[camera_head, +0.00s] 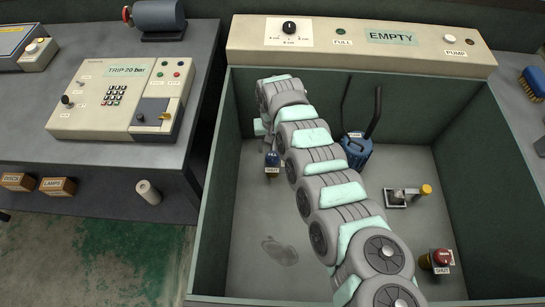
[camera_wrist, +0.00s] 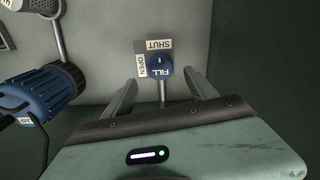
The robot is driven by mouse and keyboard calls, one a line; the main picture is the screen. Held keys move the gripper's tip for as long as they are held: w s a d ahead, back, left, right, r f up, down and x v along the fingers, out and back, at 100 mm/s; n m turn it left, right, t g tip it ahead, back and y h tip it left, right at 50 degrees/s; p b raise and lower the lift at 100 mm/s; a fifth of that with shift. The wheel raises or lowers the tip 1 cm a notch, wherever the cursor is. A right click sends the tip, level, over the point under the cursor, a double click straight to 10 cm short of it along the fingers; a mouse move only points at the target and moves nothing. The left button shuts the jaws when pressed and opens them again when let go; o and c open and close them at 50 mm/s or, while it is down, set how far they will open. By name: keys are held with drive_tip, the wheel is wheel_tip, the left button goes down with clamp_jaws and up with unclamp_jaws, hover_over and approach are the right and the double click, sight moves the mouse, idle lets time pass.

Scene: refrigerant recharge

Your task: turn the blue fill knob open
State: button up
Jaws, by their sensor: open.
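The blue fill knob (camera_head: 272,158) stands on a stem near the left wall of the bay, close to a label. In the wrist view the knob (camera_wrist: 160,66) reads FILL upside down, with a SHUT plate (camera_wrist: 153,46) above it and an OPEN plate (camera_wrist: 141,66) to its left. A small pale mark on the knob lies toward the SHUT side. My gripper (camera_wrist: 166,88) is open, with one finger on each side of the knob and stem and visible gaps on both sides. In the head view my arm largely hides the gripper.
A blue pump or canister (camera_head: 357,149) with a black handle stands in the bay; it also shows at left in the wrist view (camera_wrist: 38,97). A red knob (camera_head: 441,257) and a yellow-capped fitting (camera_head: 425,190) are at right. The control panel (camera_head: 360,44) reads EMPTY.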

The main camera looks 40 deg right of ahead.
sight(273, 156)
wheel_tip(273, 156, down, 6)
drive_tip(key=b, duration=0.3)
drive_tip(key=shift+f, duration=0.2)
drive_tip(key=c, duration=1.4)
